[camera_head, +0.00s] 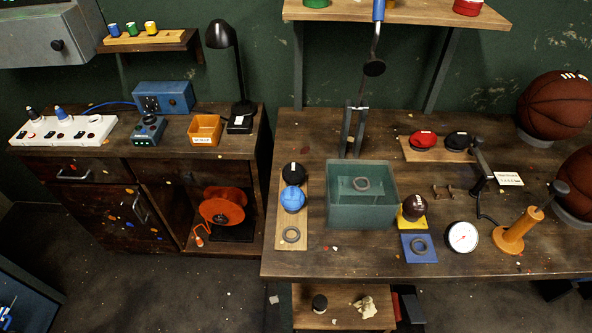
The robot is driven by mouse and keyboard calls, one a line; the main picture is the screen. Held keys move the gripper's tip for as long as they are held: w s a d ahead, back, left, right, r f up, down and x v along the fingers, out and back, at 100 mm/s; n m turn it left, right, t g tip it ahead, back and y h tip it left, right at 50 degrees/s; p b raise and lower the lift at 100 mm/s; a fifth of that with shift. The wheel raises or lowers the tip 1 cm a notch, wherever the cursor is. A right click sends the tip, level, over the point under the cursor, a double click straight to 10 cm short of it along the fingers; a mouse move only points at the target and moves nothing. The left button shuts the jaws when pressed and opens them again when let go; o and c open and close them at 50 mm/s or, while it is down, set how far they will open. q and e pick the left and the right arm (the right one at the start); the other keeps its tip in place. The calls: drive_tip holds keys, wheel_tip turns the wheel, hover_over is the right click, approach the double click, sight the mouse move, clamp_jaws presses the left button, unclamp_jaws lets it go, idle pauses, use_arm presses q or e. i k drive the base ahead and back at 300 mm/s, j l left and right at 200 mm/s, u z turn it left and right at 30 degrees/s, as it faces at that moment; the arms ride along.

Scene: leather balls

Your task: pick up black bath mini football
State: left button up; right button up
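A small black ball (293,173) sits at the far end of a narrow wooden board (290,222) on the right-hand workbench. A green, see-through bath (361,215) stands to the right of the board, with a ring visible inside. Another black ball (457,142) sits beside a red ball (423,140) on a board farther back. I cannot tell by looks which black ball is named. Neither of my grippers is in view.
A dark brown ball (414,207) on a yellow stand, a blue plate with a ring (419,247), a white gauge (462,237) and an orange-handled tool (515,232) stand right of the bath. Basketballs (554,105) are at far right. A grey forked stand (353,132) rises behind the bath.

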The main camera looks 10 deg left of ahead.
sight(294, 173)
drive_tip(key=i+j, duration=0.15)
drive_tip(key=j, duration=0.2)
drive_tip(key=i+j+z, duration=0.25)
drive_tip(key=j, duration=0.3)
drive_tip(key=j+z, duration=0.3)
drive_tip(key=j, duration=0.2)
drive_tip(key=j+z, duration=0.25)
drive_tip(key=j, duration=0.35)
drive_tip(key=i, duration=0.1)
